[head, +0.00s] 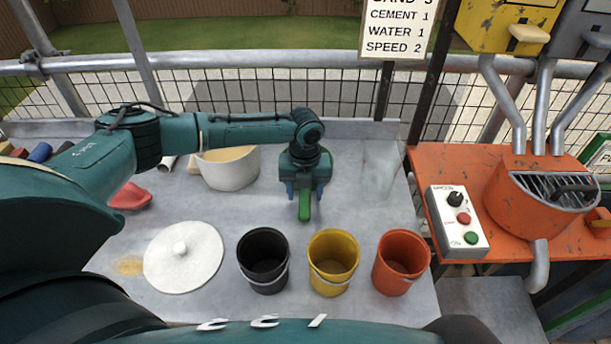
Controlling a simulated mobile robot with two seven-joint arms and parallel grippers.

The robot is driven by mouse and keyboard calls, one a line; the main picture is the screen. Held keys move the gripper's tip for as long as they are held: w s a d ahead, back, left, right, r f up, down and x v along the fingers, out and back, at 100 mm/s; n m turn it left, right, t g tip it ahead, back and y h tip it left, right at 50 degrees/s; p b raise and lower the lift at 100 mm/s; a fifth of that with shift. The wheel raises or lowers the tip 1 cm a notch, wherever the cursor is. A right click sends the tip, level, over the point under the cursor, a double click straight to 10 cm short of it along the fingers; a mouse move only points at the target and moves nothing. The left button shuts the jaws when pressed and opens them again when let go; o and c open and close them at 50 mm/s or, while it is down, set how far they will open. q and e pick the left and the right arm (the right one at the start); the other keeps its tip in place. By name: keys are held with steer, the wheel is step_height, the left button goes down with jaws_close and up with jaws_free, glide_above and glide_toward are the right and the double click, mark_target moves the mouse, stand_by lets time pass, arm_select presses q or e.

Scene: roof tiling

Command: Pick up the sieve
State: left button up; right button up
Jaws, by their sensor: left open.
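My left gripper (304,193) points down over the grey worktop, behind the yellow bucket. Its blue fingers are apart. A narrow green piece (304,208), like a handle, shows between and just in front of the fingers. I cannot tell whether it touches them. No mesh or rim of a sieve shows clearly; the green piece may be part of it, with the rest hidden under the gripper. My right gripper is not in view.
Black (263,262), yellow (333,262) and orange (400,264) buckets stand at the worktop's front. A white lid (183,258) lies left. A white tub (229,174) with tan contents stands behind. An orange mixer (540,190) and control box (458,222) are at right.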

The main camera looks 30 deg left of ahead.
arm_select(q)
steer(key=shift+f, duration=0.25)
steer(key=c, duration=0.7)
steer(key=shift+r, duration=0.1)
steer(key=c, duration=0.4)
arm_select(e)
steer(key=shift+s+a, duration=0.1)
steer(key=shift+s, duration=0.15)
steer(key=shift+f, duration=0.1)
